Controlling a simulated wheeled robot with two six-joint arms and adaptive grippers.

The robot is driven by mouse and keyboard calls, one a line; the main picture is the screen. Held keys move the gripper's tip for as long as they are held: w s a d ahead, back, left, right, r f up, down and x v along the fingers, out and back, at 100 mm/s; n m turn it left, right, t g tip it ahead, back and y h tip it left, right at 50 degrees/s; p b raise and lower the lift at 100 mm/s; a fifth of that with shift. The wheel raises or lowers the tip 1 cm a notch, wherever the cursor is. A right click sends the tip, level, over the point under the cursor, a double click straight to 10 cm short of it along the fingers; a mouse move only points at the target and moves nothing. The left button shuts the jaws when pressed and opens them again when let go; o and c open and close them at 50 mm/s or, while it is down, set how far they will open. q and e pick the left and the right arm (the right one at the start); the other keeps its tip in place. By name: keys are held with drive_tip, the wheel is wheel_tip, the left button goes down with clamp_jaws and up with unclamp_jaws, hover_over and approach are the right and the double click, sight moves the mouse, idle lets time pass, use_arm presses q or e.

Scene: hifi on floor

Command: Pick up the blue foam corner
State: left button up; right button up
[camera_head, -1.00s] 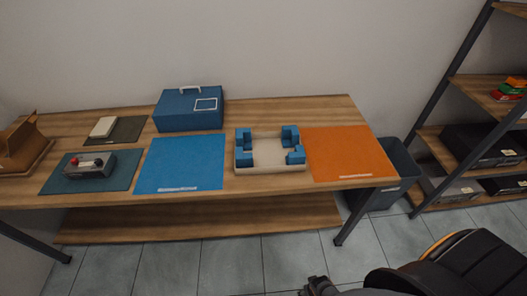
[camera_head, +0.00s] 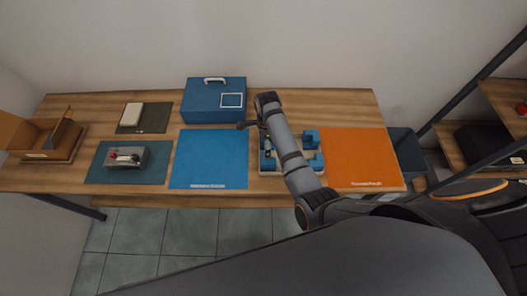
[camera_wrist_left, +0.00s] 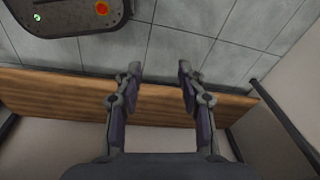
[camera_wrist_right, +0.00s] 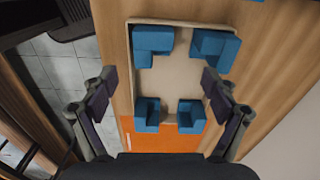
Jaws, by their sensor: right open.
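Several blue foam corners sit in a shallow beige tray (camera_wrist_right: 180,78), spread around its inside. In the right wrist view they are at the upper left (camera_wrist_right: 152,42), upper right (camera_wrist_right: 214,46), lower left (camera_wrist_right: 148,114) and lower right (camera_wrist_right: 191,116). In the head view two show right of my arm, one (camera_head: 312,138) behind the other (camera_head: 316,163). My right gripper (camera_wrist_right: 162,92) is open and empty above the tray, its fingers apart on either side of it. My arm hides part of the tray in the head view. My left gripper (camera_wrist_left: 160,75) is open and empty, away from the foam.
An orange mat (camera_head: 358,160) lies right of the tray and a blue mat (camera_head: 208,160) left of it. A blue case (camera_head: 214,103) stands behind. A grey device (camera_head: 125,157) and an open cardboard box (camera_head: 45,138) are further left. Shelving (camera_head: 480,140) stands at the right.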

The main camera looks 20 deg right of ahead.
drive_tip(key=shift+s+r, duration=0.1)
drive_tip(key=shift+s, duration=0.15)
use_arm(q)
drive_tip(key=s, duration=0.6)
use_arm(e)
hover_over(268, 162)
drive_tip(key=w, duration=0.2)
wheel_tip(268, 162, down, 4)
drive_tip(key=shift+s+d+f, duration=0.1)
drive_tip(key=shift+s+f, duration=0.05)
drive_tip(key=shift+f, duration=0.35)
drive_tip(key=shift+f+b, duration=0.95)
wheel_tip(268, 162, down, 4)
drive_tip(key=b, duration=0.4)
drive_tip(key=shift+r, duration=0.35)
drive_tip(key=c, duration=0.9)
use_arm(q)
wheel_tip(268, 162, down, 6)
drive_tip(key=w, duration=0.2)
drive_tip(key=shift+w, duration=0.4)
use_arm(e)
drive_tip(key=shift+c, duration=0.5)
